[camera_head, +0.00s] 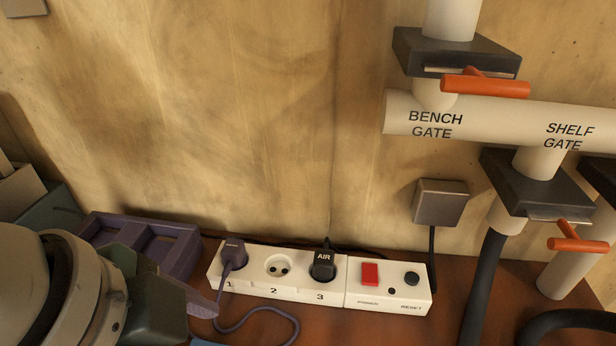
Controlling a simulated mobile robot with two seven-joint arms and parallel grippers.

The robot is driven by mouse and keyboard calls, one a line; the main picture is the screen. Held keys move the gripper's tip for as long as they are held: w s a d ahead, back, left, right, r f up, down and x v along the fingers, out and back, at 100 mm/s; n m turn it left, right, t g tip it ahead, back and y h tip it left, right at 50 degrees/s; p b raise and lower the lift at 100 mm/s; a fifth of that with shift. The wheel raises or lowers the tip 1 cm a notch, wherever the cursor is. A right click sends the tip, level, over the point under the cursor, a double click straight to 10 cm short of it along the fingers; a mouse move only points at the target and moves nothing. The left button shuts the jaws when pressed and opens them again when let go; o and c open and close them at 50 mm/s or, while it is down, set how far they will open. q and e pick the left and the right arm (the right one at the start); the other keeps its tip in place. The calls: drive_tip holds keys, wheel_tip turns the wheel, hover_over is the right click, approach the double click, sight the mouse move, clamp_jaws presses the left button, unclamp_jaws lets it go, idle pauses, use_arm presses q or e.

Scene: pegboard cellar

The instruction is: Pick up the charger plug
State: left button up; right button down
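A purple plug (233,252) with a purple cable sits in socket 1 of a white power strip (322,295); it carries a label too small to read and looks like the charger plug. Its cable runs down and loops on the bench in front of the strip. My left arm comes in at the lower left, and the dark end of it (150,298) is left of the strip, apart from the plug. My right gripper is not in view.
Socket 2 (278,268) is empty. A black plug marked AIR (322,268) fills socket 3. A red power switch (370,274) and black reset button (412,279) are at right. A purple tray (187,243) stands behind my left arm. Pipes with orange handles (486,86) are at right.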

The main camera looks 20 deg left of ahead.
use_arm(q)
drive_tip(key=w+f+m, duration=0.2)
drive_tip(key=w+m, duration=0.1)
drive_tip(key=m, duration=0.2)
drive_tip(key=m+y, duration=0.2)
drive_tip(key=m, duration=1.5)
approach(229, 252)
drive_tip(key=b+x, duration=0.1)
drive_tip(key=x, duration=0.9)
drive_tip(key=shift+b, duration=0.3)
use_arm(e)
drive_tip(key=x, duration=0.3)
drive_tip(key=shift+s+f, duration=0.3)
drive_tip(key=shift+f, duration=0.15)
use_arm(q)
drive_tip(key=shift+r, duration=0.1)
clamp_jaws()
